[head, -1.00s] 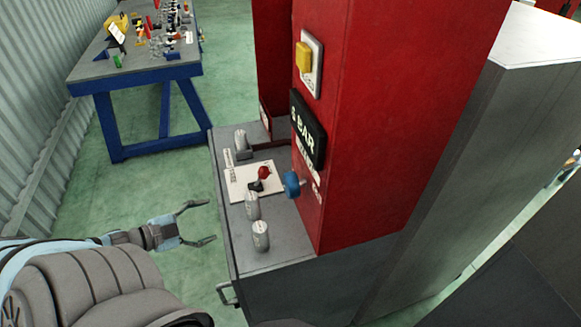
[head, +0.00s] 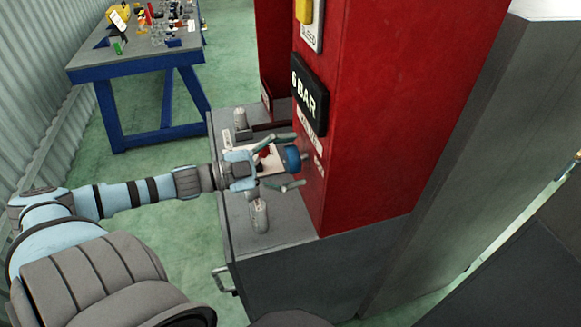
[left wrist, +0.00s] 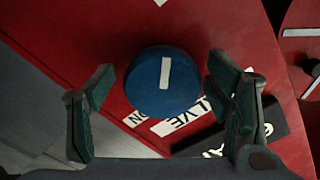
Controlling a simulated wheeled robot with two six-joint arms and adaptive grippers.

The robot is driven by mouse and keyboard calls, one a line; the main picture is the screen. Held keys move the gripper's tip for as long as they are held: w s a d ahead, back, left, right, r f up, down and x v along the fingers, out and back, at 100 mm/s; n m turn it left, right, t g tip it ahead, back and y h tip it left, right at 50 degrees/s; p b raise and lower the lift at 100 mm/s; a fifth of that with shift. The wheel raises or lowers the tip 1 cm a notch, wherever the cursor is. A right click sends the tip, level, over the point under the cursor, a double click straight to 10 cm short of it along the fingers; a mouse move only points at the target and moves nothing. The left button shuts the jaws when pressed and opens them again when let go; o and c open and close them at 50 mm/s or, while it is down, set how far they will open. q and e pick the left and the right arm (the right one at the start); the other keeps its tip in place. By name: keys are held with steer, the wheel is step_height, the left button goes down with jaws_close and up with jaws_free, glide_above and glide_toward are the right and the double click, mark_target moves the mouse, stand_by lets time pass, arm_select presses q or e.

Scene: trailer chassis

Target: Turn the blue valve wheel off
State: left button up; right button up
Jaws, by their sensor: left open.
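The blue valve wheel (head: 293,158) stands out from the side of the red column (head: 370,120), above a grey cabinet top. In the left wrist view the round blue wheel (left wrist: 163,84) carries a white line, nearly upright in that picture. My left gripper (head: 300,160) is open, with one finger on each side of the wheel. In the left wrist view its fingers (left wrist: 161,68) show a gap to the wheel on both sides. A label with partly covered lettering (left wrist: 178,116) lies beside the wheel. My right gripper is not in view.
A black display reading BAR (head: 309,97) and a yellow switch (head: 305,11) are on the column above the wheel. A grey cylinder (head: 259,215) stands on the cabinet top (head: 290,225), near my gripper. A blue-legged workbench (head: 135,70) stands behind, left.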

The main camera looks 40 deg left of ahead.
arm_select(q)
steer(key=shift+s+a+r, duration=0.1)
steer(key=shift+a, duration=0.05)
steer(key=shift+c, duration=0.6)
steer(key=c, duration=1.1)
steer(key=shift+o, duration=0.2)
steer(key=shift+m+p, duration=0.45)
steer(key=shift+m, duration=0.15)
steer(key=o, duration=1.2)
